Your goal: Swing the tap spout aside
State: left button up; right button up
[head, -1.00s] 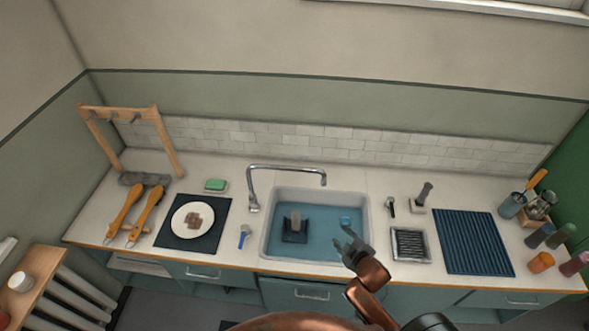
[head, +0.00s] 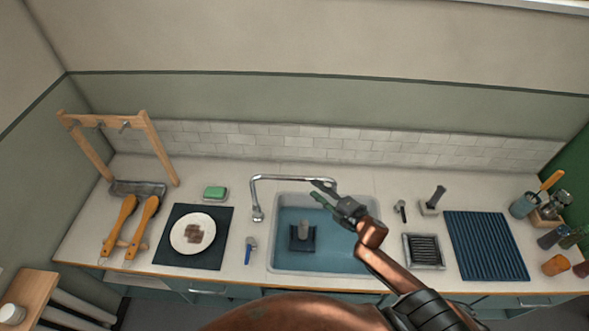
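The chrome tap spout (head: 285,178) rises at the back left of the sink and arches to the right over the basin. The blue-tinted sink (head: 277,265) holds a dark block with a grey upright piece (head: 303,232). My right gripper (head: 324,195) is over the sink's back right part, close to the spout's right end. Its fingers look parted, with one at the spout's end. I cannot tell whether it touches the spout. My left gripper is not in view.
A plate on a dark mat (head: 205,263), a green sponge (head: 215,192) and a blue-handled tool (head: 250,250) lie left of the sink. A small tray (head: 424,266) and a ridged blue mat (head: 487,247) lie to the right. A wooden rack (head: 164,149) stands at the far left.

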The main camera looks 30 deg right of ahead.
aim_at(303, 179)
jog(key=shift+w+r, duration=0.1)
jog(key=shift+w, duration=0.7)
jog(key=x, duration=0.1)
jog(key=p+x, duration=0.1)
jog(key=x, duration=0.2)
jog(key=shift+a+r, duration=0.1)
jog(key=shift+a, duration=0.05)
jog(key=shift+p+x, duration=0.35)
jog(key=shift+x, duration=0.7)
jog(key=shift+w+a, duration=0.1)
jog(key=shift+w, duration=0.1)
jog(key=c, duration=0.8)
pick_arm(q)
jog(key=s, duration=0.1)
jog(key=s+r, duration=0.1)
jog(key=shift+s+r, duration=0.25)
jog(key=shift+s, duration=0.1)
pick_arm(e)
grip_shut()
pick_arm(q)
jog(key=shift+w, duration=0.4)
